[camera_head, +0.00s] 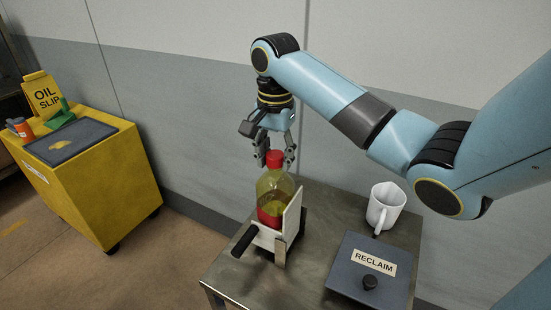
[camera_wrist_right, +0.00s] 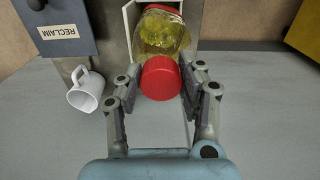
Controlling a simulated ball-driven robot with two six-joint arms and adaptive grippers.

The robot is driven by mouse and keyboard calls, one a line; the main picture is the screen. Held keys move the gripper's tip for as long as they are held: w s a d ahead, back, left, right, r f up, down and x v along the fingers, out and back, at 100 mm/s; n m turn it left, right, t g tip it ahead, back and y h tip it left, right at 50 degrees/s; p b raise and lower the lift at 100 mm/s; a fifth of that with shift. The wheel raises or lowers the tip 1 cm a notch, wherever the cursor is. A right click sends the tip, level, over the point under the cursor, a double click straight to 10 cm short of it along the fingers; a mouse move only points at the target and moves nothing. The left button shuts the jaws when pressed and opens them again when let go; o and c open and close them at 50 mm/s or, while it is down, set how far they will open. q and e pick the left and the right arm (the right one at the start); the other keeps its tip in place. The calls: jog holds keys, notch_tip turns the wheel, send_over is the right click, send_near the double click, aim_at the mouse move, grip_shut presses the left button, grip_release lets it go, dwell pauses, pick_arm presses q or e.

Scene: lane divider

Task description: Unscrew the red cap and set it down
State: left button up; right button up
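The bottle stands in a white holder (camera_head: 292,214) with a black handle on the table. My right gripper (camera_head: 277,160) points down from above, its fingers open around the cap's level. In the right wrist view the red cap (camera_wrist_right: 161,77) lies between the two open fingers (camera_wrist_right: 160,92), with a gap visible on at least the right side; contact on the left is hard to tell. My left gripper is not in view.
A white mug (camera_head: 385,207) and a grey box labelled RECLAIM (camera_head: 350,262) with a black knob stand on the metal table (camera_head: 237,279), right of the holder. A yellow cabinet (camera_head: 105,180) stands at the left, apart from the table. A wall is behind.

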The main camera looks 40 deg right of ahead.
jog(key=c, duration=0.5)
jog(key=n, duration=0.6)
jog(key=shift+n, duration=0.3)
jog(key=n, duration=0.5)
jog(key=shift+r, duration=0.1)
jog(key=o, duration=0.9)
jog(key=shift+o, duration=0.2)
jog(key=m, duration=1.1)
jog(key=shift+m, duration=0.3)
